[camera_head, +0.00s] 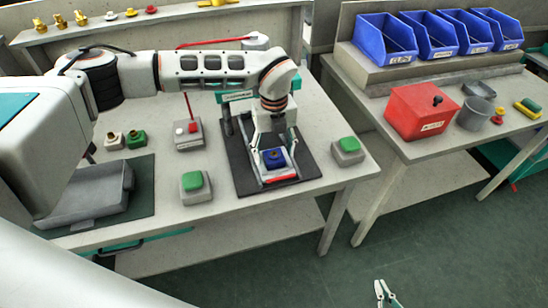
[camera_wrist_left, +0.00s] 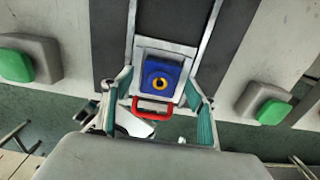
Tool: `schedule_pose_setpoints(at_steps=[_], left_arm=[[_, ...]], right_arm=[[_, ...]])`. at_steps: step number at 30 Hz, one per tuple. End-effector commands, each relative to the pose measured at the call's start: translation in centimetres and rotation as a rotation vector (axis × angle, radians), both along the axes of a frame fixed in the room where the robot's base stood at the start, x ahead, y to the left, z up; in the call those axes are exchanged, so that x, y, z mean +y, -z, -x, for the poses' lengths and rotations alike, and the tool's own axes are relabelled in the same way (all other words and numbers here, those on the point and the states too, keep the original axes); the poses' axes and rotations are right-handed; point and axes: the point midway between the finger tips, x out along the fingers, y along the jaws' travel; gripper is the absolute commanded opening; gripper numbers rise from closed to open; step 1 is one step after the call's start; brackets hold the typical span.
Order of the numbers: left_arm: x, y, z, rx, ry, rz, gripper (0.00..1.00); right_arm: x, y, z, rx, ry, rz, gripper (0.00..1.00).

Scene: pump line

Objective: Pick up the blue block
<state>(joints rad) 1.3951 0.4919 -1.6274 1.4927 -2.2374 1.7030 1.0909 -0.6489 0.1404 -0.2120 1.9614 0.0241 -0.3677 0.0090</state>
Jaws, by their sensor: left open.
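The blue block (camera_head: 273,158) sits in a light tray with a red front handle (camera_head: 279,179), on the dark mat (camera_head: 300,148) of the left table. My left gripper (camera_head: 273,143) points down over the block. In the wrist view its two teal-lined fingers (camera_wrist_left: 159,88) stand apart, left and right of the tray, with nothing held. My right gripper (camera_head: 385,290) shows only in part at the bottom edge; its opening is unclear.
Green-topped grey button boxes (camera_head: 195,187) and (camera_head: 347,151) flank the mat. The right table holds a red box (camera_head: 422,111) and blue bins (camera_head: 385,39).

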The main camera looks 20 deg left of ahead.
Motion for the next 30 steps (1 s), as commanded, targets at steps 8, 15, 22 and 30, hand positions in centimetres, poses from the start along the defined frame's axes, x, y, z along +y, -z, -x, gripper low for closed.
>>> schedule_pose_setpoints(at_steps=[8,15,22,30], left_arm=[[0.0,0.0,0.0,0.000,0.000,0.000,0.09],[0.0,-0.1,0.0,-0.001,0.000,0.001,0.09],[0.0,-0.9,-0.1,-0.002,0.000,0.001,0.09],[0.0,-5.4,-0.2,-0.006,-0.001,0.001,0.09]], right_arm=[[0.0,0.0,0.0,0.000,0.000,0.000,0.00],[0.0,0.0,0.0,0.000,0.000,0.000,0.00],[0.0,0.0,0.0,0.000,0.000,0.000,0.00],[0.1,0.3,0.0,0.000,0.000,-0.001,0.00]])
